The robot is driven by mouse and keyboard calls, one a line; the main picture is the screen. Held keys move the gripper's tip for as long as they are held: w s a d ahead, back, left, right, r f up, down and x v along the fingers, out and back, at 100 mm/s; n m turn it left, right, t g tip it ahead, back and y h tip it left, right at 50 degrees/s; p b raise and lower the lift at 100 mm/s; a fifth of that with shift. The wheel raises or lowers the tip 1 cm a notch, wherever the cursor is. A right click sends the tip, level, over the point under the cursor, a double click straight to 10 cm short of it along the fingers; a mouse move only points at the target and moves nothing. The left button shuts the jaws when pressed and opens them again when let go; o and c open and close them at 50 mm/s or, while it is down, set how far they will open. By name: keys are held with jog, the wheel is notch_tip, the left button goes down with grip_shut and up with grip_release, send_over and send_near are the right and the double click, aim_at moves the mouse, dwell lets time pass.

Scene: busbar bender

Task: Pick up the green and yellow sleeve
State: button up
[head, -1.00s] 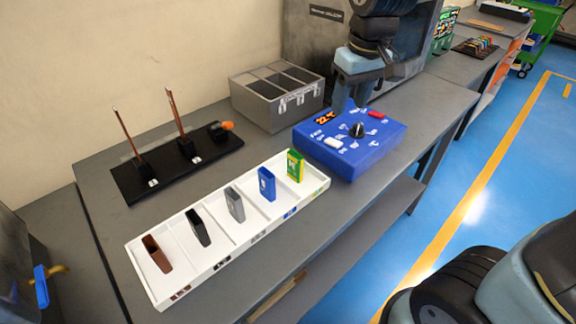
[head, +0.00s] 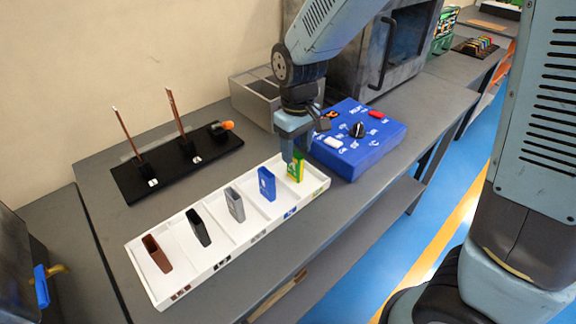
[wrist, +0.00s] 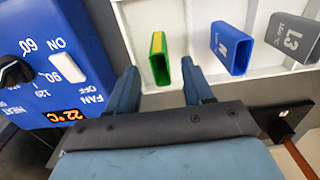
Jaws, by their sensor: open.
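The green and yellow sleeve (head: 295,168) stands upright in the last compartment at the right end of the white tray (head: 318,183). In the wrist view the sleeve (wrist: 159,58) shows its open top, just beyond and between my fingertips. My gripper (head: 292,150) is open and empty, close above the sleeve; in the wrist view its two fingers (wrist: 160,78) stand apart with the sleeve in line with the gap. In the head view my gripper hides part of the sleeve's top. I cannot tell whether a finger touches it.
A blue sleeve (head: 267,184), a grey sleeve (head: 235,204), a black sleeve (head: 198,228) and a brown sleeve (head: 157,254) stand in the other compartments. The blue control box (head: 365,150) is right beside the tray. A black stand (head: 165,175) with upright rods is behind.

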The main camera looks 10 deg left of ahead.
aim_at(295, 166)
jog(key=shift+w+a+f, duration=0.1)
jog(key=shift+f, duration=3.15)
jog(key=shift+c, duration=0.4)
grip_shut()
